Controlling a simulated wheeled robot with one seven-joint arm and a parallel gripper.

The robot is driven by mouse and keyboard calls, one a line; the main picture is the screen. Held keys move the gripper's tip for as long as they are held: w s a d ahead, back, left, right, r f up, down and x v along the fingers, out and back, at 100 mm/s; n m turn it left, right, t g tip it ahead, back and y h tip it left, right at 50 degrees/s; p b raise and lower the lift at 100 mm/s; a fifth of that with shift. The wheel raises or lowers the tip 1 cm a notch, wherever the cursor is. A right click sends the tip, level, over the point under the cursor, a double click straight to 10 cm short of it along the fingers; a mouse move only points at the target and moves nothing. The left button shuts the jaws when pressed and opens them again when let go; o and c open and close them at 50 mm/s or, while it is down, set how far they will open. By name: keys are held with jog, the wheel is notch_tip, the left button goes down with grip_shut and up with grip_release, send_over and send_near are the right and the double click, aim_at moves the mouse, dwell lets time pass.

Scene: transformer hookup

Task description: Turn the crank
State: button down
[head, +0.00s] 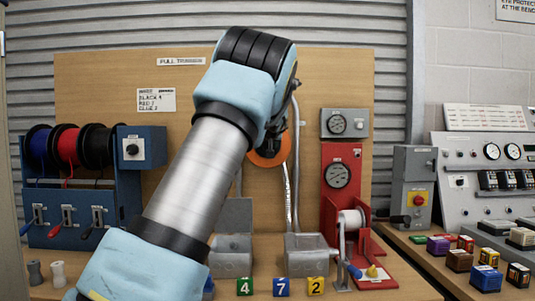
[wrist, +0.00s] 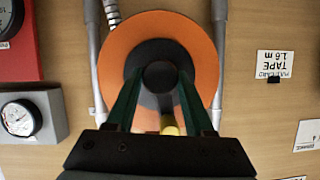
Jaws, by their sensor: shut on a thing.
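The red pulling stand (head: 370,272) at the right of the bench carries a pale drum (head: 352,219) and a crank with a blue grip (head: 353,271). The crank is away from my gripper. In the wrist view my gripper (wrist: 160,78) has its two green fingers on either side of the dark round hub at the middle of an orange disc (wrist: 200,45) on the wooden board. The fingers are shut on that hub, as far as I can see. A small yellow piece (wrist: 169,125) shows between the fingers.
Grey conduits (head: 296,170) run down the board beside the disc to open grey boxes (head: 306,256). A blue rack with wire spools (head: 68,155) stands at the left. Numbered blocks (head: 281,287) lie at the front. A control panel (head: 480,165) is at the right.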

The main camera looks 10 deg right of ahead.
jog(key=shift+d+f+m+b, duration=0.1)
jog(key=shift+m+b, duration=0.3)
jog(key=shift+b, duration=0.05)
jog(key=shift+y, duration=0.3)
jog(key=shift+c, duration=1.4)
grip_release()
jog(key=shift+s, duration=0.1)
jog(key=b+v, duration=0.4)
jog(key=v, duration=0.6)
jog(key=shift+s+b, duration=0.3)
jog(key=shift+b, duration=0.1)
